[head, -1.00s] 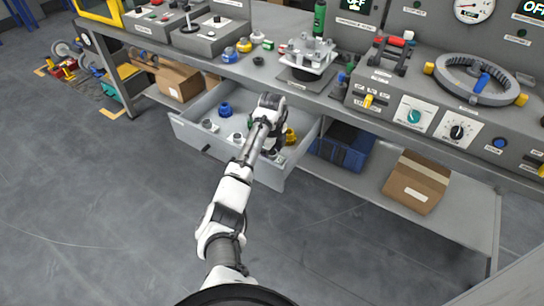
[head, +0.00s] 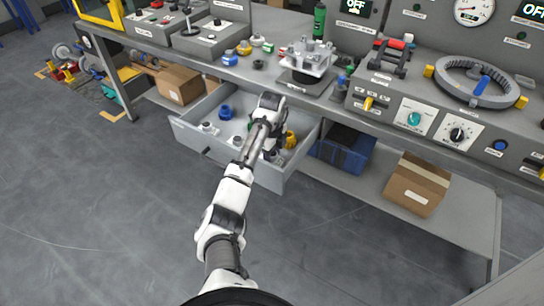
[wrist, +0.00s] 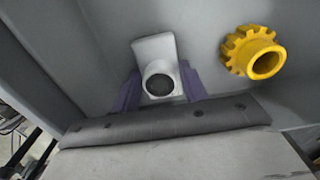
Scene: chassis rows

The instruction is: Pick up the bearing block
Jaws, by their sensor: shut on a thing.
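In the wrist view a white bearing block (wrist: 158,48) with a round dark bore sits between the two purple fingers of my gripper (wrist: 162,86). The fingers touch its sides, one left and one right, and my gripper is shut on it. The block is inside the open grey drawer (head: 205,148), close to the drawer's bottom; I cannot tell whether it still touches it. In the head view my arm reaches down into the drawer and hides the block and the fingertips.
A yellow gear (wrist: 252,52) lies right of the block; it also shows in the head view (head: 290,139). A blue part (head: 225,112) and small white parts (head: 210,128) lie left in the drawer. The workbench edge (head: 330,105) is behind, with a blue bin (head: 345,150) below.

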